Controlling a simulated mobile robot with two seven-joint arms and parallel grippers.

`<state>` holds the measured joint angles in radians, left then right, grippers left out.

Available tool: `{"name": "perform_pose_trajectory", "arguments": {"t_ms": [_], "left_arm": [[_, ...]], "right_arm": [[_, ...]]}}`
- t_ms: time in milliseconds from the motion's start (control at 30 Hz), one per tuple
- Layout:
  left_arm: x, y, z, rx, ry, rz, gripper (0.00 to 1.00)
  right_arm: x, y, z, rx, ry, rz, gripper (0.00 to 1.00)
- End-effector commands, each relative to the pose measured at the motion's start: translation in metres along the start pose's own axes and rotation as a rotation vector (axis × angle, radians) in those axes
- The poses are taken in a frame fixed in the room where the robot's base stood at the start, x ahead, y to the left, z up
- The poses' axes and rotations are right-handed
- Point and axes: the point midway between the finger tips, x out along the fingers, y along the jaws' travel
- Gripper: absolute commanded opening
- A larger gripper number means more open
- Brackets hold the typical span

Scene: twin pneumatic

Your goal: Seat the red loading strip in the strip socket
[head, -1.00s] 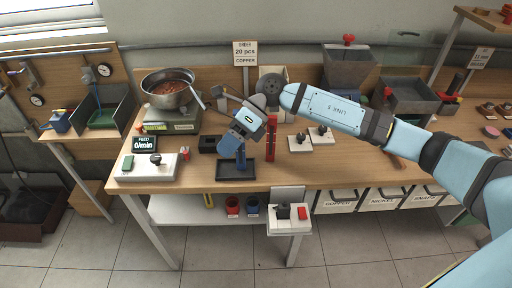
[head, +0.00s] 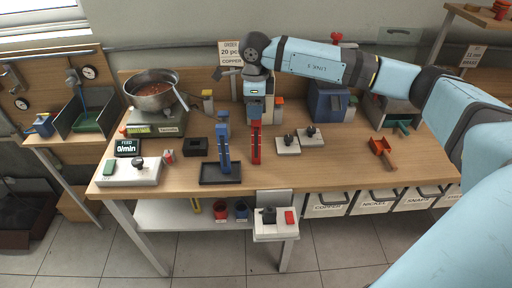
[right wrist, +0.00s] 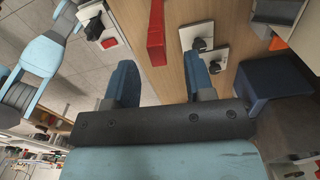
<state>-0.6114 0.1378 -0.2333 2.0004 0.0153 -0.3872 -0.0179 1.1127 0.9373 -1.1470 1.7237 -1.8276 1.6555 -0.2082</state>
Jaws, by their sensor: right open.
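The red loading strip (head: 255,143) stands upright on the wooden bench, right of a blue upright strip (head: 223,148) at a black tray (head: 221,179). My right gripper (head: 258,102) is behind the top of the red strip in the head view. In the right wrist view its two blue fingers (right wrist: 163,80) are spread, with nothing between them. There the red strip (right wrist: 156,35) lies beyond the fingertips, apart from them. I cannot tell which part is the strip socket or whether the red strip's foot is in it. My left gripper is not in view.
White plates with black knobs (head: 288,145) stand right of the strip. A blue box (head: 327,100) is behind them, and an orange-red scoop-like tool (head: 381,152) lies further right. A scale with a copper-filled bowl (head: 152,92) stands left.

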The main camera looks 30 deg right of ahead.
Motion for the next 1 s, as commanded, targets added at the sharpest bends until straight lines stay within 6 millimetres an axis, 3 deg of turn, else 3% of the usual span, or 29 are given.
{"name": "perform_pose_trajectory", "arguments": {"t_ms": [167, 500, 767, 800, 1000], "left_arm": [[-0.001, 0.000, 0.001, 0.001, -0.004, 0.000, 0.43], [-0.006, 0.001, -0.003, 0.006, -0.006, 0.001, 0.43], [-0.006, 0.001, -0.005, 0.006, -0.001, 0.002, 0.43], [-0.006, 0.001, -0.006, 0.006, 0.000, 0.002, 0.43], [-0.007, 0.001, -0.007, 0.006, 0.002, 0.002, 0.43]], "right_arm": [[0.011, 0.001, 0.000, -0.001, 0.000, 0.001, 0.49], [0.056, 0.004, -0.003, 0.000, -0.001, 0.001, 0.49], [0.060, 0.004, -0.003, -0.001, -0.002, 0.000, 0.49], [0.060, 0.004, -0.003, -0.001, -0.002, 0.001, 0.47], [0.060, 0.004, -0.003, -0.001, -0.002, 0.001, 0.01]]}}
